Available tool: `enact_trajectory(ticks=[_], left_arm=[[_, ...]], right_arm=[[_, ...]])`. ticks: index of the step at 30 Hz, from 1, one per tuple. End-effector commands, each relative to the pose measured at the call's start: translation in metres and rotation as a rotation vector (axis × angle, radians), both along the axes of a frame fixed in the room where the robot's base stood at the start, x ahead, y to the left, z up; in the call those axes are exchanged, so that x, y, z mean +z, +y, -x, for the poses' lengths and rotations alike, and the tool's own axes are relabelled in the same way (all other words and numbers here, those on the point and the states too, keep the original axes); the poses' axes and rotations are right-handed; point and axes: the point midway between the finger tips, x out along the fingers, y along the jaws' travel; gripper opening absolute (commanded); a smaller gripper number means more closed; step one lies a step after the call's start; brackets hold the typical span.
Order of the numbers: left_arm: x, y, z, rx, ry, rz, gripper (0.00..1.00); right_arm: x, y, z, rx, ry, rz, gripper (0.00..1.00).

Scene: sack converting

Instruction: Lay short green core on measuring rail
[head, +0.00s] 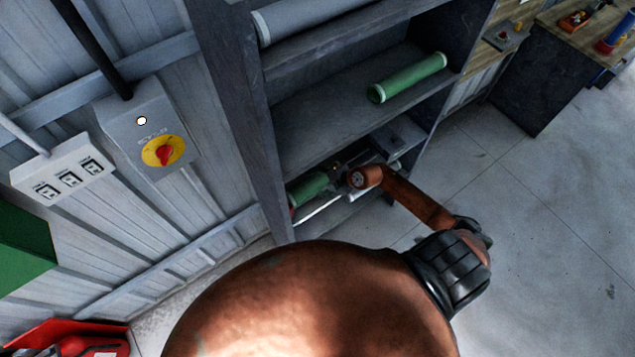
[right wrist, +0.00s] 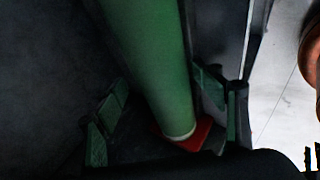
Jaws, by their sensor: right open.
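A green core (head: 309,188) lies low in the shelving, partly hidden by my right gripper (head: 342,176). In the right wrist view the green core (right wrist: 158,60) runs between the two open fingers of the right gripper (right wrist: 162,105), and its pale-rimmed end rests at or just above a red piece (right wrist: 200,135). I cannot tell whether the fingers touch it. A pale strip (head: 321,210) beside the core may be the measuring rail; I cannot tell for sure. Another green core (head: 408,78) with pale ends lies on the shelf above. My left gripper is not in view.
The shelving's upright (head: 238,110) and shelf boards (head: 325,125) closely surround the right gripper. A pale roll (head: 310,18) lies on the top shelf. A grey switch box (head: 150,125) is on the left wall. The floor (head: 560,220) at right is clear.

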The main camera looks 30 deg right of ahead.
Motion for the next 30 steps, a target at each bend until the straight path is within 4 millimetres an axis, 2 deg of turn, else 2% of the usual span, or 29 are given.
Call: enact_trajectory(ticks=[10,14,30], left_arm=[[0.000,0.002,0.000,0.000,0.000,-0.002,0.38],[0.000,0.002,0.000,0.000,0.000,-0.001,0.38],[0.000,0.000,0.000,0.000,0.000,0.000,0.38]], right_arm=[[0.000,-0.003,0.001,-0.002,0.002,0.004,0.66],[0.006,-0.007,0.005,-0.002,0.000,0.005,0.66],[0.078,-0.040,0.062,-0.002,0.000,0.004,0.66]])
